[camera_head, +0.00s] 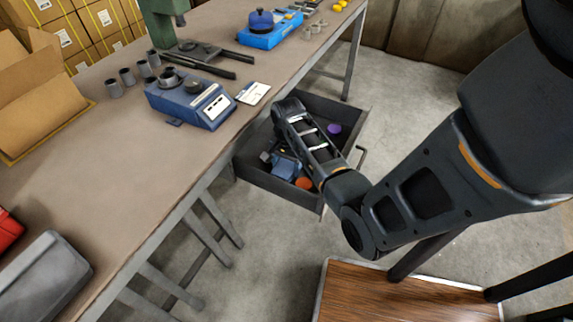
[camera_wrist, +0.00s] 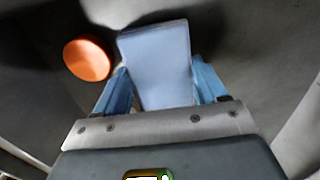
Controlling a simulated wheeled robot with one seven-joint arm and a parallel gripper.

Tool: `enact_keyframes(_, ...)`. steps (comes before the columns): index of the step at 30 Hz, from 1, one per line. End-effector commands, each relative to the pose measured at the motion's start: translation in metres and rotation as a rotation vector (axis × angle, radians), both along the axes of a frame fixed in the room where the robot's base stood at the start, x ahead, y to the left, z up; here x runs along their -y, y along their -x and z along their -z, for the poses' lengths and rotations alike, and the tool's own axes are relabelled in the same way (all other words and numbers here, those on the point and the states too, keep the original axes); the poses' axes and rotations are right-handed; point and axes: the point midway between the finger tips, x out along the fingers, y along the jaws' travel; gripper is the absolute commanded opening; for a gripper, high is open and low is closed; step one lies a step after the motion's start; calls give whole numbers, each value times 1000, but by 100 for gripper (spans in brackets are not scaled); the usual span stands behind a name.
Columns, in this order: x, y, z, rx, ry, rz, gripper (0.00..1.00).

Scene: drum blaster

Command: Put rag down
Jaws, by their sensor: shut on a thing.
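A light blue folded rag (camera_wrist: 156,48) sits between the two blue fingers of my gripper (camera_wrist: 162,82) in the wrist view. My gripper is shut on it. In the head view my arm reaches down into an open dark drawer (camera_head: 268,184) under the workbench. The rag (camera_head: 287,167) shows there as a blue patch low inside the drawer, partly hidden by my arm and gripper. I cannot tell whether the rag touches the drawer bottom.
An orange round thing (camera_head: 304,183) lies in the drawer close to the rag, left of it in the wrist view (camera_wrist: 88,58). A purple round thing (camera_head: 334,129) lies farther back. The workbench (camera_head: 150,205) edge borders the drawer, with a blue device (camera_head: 190,98) above.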

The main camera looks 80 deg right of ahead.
Motion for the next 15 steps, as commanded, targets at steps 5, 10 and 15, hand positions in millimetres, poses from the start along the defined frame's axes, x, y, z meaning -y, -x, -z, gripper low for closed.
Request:
enact_keyframes(5, 0, 0, 1, 0, 0, 0, 43)
enact_keyframes(10, 0, 0, 3, 0, -1, -1, 43)
enact_keyframes(15, 0, 0, 4, 0, 0, -1, 82)
